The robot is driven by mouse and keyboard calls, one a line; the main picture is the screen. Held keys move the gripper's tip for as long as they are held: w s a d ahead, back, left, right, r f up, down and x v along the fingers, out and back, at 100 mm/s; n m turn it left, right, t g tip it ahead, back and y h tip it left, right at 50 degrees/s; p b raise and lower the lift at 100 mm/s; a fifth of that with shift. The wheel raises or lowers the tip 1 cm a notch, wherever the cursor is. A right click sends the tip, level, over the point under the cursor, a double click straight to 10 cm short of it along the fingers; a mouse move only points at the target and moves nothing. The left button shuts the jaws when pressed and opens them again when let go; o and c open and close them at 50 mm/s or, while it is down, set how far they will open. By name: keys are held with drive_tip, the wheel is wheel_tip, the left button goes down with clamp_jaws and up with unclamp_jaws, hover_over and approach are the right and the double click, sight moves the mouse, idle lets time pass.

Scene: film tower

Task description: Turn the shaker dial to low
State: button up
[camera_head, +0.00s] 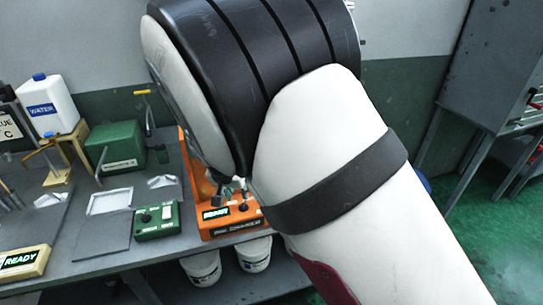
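An orange device (234,229) stands on the bench with a lit READY display and a small dark knob (243,207) on its sloped front. It may be the shaker; its lettering is too small to read surely, and so is the dial setting. My arm covers most of its rear and right side. My gripper (238,192) shows only in part below my arm, close above the orange front panel. Its fingers are too small and hidden to tell open from shut, or whether they touch the knob.
A green control box (157,220), a larger green machine (116,148) and a white WATER jug (48,105) stand to the left. A cream READY box (22,262) is at the front left. Two white buckets (202,268) sit below the bench. A grey cabinet (497,60) stands right.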

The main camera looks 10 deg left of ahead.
drive_tip(key=x, duration=0.7)
drive_tip(key=shift+w+f, duration=0.1)
drive_tip(key=shift+f, duration=0.3)
clamp_jaws()
